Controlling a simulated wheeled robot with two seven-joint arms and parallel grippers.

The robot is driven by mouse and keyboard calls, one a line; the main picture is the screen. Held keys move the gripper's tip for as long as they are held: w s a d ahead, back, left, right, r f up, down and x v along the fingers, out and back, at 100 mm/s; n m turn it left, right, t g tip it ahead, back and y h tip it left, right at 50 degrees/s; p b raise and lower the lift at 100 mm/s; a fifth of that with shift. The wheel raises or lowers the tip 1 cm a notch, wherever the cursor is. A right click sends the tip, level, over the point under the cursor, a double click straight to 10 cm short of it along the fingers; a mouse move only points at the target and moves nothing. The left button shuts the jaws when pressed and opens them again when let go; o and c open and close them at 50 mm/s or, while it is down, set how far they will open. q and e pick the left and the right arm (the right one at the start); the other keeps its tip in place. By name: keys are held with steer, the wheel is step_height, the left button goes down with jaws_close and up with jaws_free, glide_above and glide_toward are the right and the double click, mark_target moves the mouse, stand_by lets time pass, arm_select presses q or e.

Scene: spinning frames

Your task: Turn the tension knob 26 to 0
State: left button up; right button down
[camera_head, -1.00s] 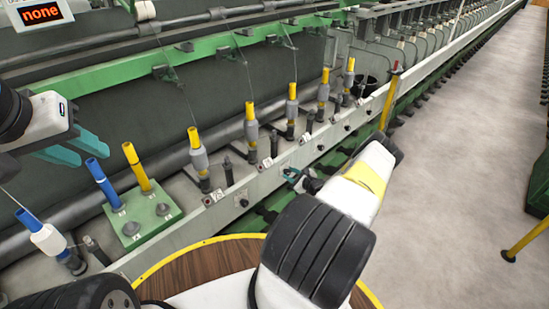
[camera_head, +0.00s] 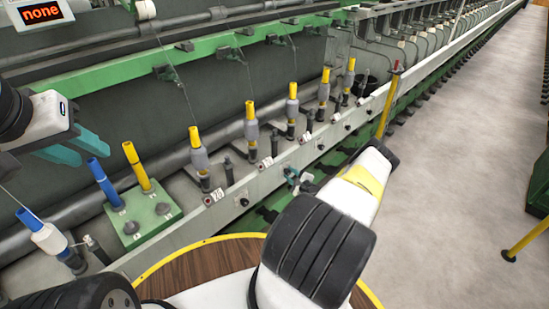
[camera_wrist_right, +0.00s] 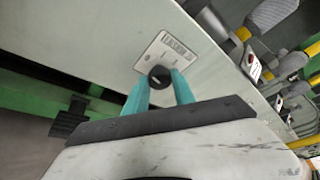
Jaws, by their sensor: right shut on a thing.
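A round black knob (camera_wrist_right: 158,75) sits on the pale machine rail below a small printed label plate (camera_wrist_right: 166,51), in the right wrist view. The teal fingers of my right gripper (camera_wrist_right: 159,88) are shut on this knob, one on each side. The knob's number and pointer setting are too small to read. In the head view my right gripper (camera_head: 292,176) is at the front face of the rail, and its arm and fingers hide the knob.
Other black knobs, such as one (camera_head: 244,202) to the left, line the pale rail (camera_head: 180,239). Bobbins with yellow tops (camera_head: 194,138) stand behind it. A green block (camera_head: 146,212) holds a blue and a yellow tube. The floor (camera_head: 465,150) at right is open.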

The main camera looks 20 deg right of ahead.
steer(key=c, duration=1.1)
jaws_free()
steer(key=v, duration=0.7)
steer(key=shift+s, duration=0.35)
